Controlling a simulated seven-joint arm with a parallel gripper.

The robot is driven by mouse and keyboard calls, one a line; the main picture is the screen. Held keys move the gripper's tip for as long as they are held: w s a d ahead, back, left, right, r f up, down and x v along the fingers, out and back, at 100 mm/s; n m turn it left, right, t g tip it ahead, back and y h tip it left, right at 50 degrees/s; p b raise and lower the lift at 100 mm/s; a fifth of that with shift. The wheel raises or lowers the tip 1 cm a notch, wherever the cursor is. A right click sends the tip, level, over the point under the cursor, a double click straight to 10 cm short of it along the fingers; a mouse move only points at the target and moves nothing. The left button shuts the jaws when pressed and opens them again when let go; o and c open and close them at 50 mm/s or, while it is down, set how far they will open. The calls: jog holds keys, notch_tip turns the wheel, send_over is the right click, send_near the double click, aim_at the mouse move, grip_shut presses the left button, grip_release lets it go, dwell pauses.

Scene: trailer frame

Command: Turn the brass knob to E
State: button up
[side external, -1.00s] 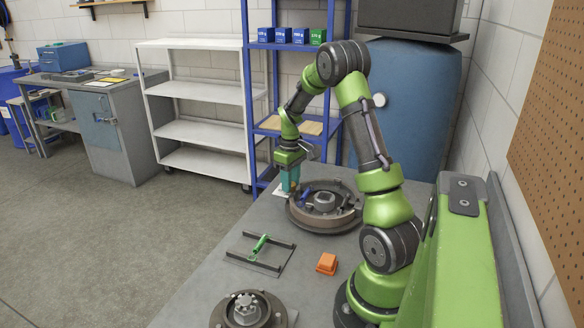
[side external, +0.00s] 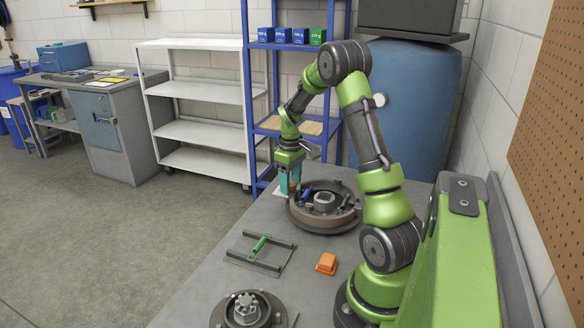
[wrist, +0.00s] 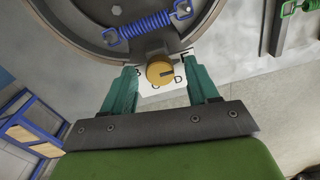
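The brass knob (wrist: 160,70) is round, with a dark line on its face that points to the right in the wrist view. It sits on a white letter plate (wrist: 150,84) with black letters around it. C and D show below the knob; the letters at its left and upper right are partly hidden or hard to read. My gripper (wrist: 162,88) is open, with one teal finger on each side of the knob and a visible gap to each. In the side view my gripper (side external: 289,184) is low over the bench beside the brake drum; the knob is hard to make out there.
The round brake drum (side external: 325,224) with a blue spring (wrist: 146,25) lies right beside the plate. A blue shelf rack (side external: 250,110) stands behind.

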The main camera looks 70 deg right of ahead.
aim_at(291, 183)
notch_tip(291, 183, up, 17)
dwell(0.6)
jog(key=s+a+m+t+y, duration=0.1)
jog(key=s+a+t, duration=0.2)
jog(key=a, duration=1.3)
jog(key=s+a+r+m+t+y, duration=0.1)
jog(key=s+a+t, duration=0.3)
jog(key=a, duration=1.3)
jog(key=shift+a, duration=0.15)
jog(key=shift+s, duration=0.1)
